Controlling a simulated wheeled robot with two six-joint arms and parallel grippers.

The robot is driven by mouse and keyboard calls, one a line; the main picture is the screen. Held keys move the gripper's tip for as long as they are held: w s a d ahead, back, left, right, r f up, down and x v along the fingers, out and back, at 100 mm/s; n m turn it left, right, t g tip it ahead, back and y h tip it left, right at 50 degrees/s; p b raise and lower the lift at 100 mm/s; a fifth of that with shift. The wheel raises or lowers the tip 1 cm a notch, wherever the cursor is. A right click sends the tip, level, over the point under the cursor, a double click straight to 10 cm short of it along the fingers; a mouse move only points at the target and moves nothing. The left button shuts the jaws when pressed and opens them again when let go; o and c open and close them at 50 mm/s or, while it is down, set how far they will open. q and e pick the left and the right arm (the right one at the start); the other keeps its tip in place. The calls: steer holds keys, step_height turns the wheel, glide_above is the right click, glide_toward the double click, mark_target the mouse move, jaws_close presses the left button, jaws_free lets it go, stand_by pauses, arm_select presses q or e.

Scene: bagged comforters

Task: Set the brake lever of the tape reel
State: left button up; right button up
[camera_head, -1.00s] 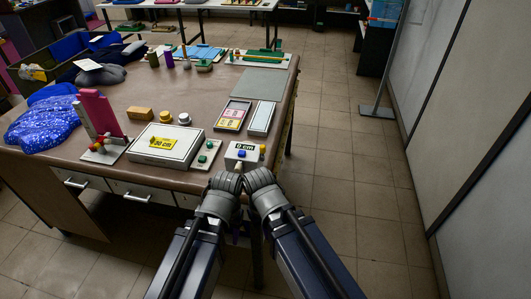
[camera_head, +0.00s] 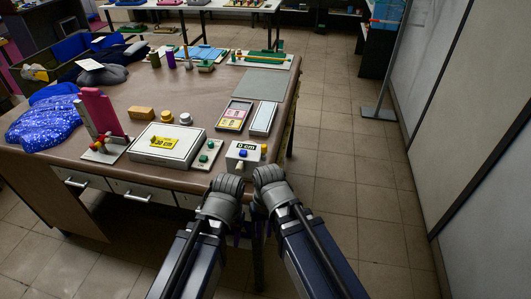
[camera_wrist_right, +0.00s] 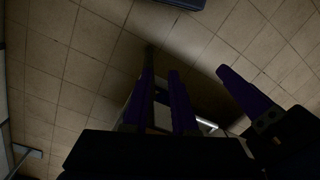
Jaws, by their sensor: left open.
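The white box (camera_head: 245,153) with a "0 cm" display, blue and yellow knobs and a small pale peg stands at the near right table corner. I cannot tell for sure whether it is the tape reel, and no brake lever can be made out.
Blue sparkling bags (camera_head: 42,123) lie at left.

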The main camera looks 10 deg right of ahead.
steer(key=o, duration=0.3)
steer(key=w+a+f+m+y+b, duration=0.2)
steer(key=w+m+y+b, duration=0.1)
steer(key=w+m+y, duration=0.1)
steer(key=shift+w+f+m+y, duration=0.15)
steer(key=shift+w+m+y, duration=0.15)
steer(key=shift+w+m, duration=0.65)
steer(key=shift+o, duration=0.8)
steer(key=w+r+m+t+y+b, duration=0.2)
steer(key=w+m+y+b, duration=0.1)
steer(key=w+m+y, duration=0.1)
steer(key=w+m, duration=0.1)
steer(key=m, duration=0.1)
steer(key=shift+w+d+m, duration=0.3)
steer(key=shift+w+m, duration=0.05)
steer(key=shift+w, duration=0.05)
steer(key=m+t+y+b, duration=0.5)
steer(key=m+t+y, duration=0.2)
steer(key=m, duration=0.6)
glide_toward(264, 145)
steer(key=a, duration=0.2)
steer(key=shift+w+f+x, duration=0.15)
steer(key=shift+x, duration=1.25)
steer(key=shift+w+f+x, duration=0.1)
steer(key=shift+x, duration=1.25)
steer(key=shift+w+f+x, duration=0.15)
steer(key=shift+x, duration=1.25)
steer(key=shift+d, duration=0.25)
jaws_close()
